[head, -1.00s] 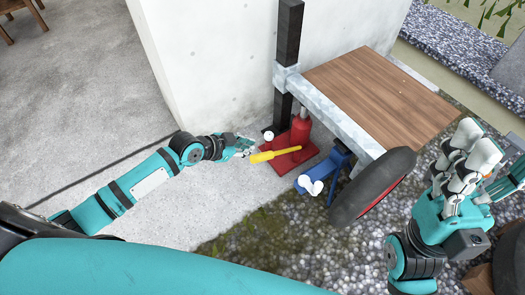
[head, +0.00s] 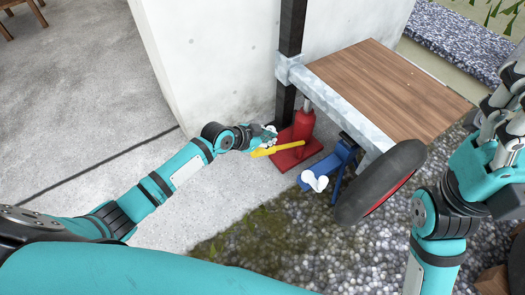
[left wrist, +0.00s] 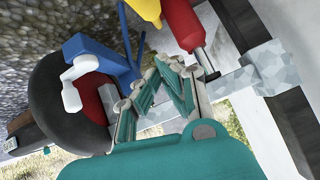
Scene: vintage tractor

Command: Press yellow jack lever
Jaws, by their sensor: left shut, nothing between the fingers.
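The yellow jack lever (head: 278,149) sticks out to the left from the red jack (head: 303,124), close to level. The jack stands on its red base under the trailer frame. My left gripper (head: 267,136) is shut and empty, just above the lever's left part; I cannot tell whether they touch. In the left wrist view the gripper (left wrist: 170,76) points toward the jack (left wrist: 183,24), and the lever (left wrist: 144,11) shows at the top edge. My right gripper (head: 502,112) is at the right edge, partly cut off, far from the lever.
A blue stand (head: 328,171) with a white handle (head: 315,182) is right of the jack. A black wheel (head: 382,182) and wood-topped trailer (head: 388,88) stand beyond. A concrete wall (head: 220,60) is behind.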

